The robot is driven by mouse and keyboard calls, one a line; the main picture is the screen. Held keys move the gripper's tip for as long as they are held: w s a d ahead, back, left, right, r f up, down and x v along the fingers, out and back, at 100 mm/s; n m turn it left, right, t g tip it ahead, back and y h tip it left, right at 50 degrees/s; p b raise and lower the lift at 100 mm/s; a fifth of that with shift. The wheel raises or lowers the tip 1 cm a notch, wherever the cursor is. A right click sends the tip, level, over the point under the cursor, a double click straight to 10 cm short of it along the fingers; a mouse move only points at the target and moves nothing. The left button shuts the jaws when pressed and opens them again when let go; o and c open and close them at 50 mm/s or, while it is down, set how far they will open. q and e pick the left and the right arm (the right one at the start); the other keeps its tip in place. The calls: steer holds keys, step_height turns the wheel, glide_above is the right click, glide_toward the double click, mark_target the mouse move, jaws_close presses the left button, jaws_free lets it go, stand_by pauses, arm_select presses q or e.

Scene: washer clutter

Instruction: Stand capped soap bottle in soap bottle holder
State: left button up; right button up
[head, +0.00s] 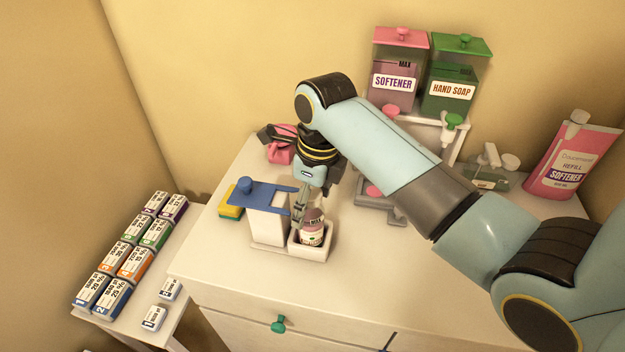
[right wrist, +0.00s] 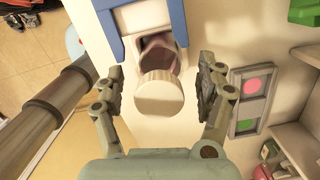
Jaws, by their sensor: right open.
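The soap bottle (head: 313,235), small and pinkish with a white label, stands about upright in the square white holder (head: 311,254) at the front of a stand with a blue forked top (head: 258,193). In the right wrist view its round cream cap (right wrist: 158,98) faces the camera, with the pinkish bottle body (right wrist: 160,55) behind it. My right gripper (head: 300,212) is open above the bottle. In the right wrist view its fingers (right wrist: 158,88) are on either side of the cap, with gaps. In the head view the gripper partly hides the bottle's top. My left gripper is not in view.
A yellow sponge (head: 231,212) lies left of the stand. Softener (head: 398,75) and hand soap (head: 455,80) dispensers stand at the back, with a pink refill pouch (head: 573,160) at right. A lower side table at left holds several labelled boxes (head: 132,263). The front top is clear.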

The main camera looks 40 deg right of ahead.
steer(key=r, duration=0.6)
steer(key=s+r, duration=0.1)
steer(key=r, duration=0.3)
steer(key=shift+d+r, duration=0.1)
steer(key=shift+d, duration=0.2)
steer(key=shift+s, duration=0.15)
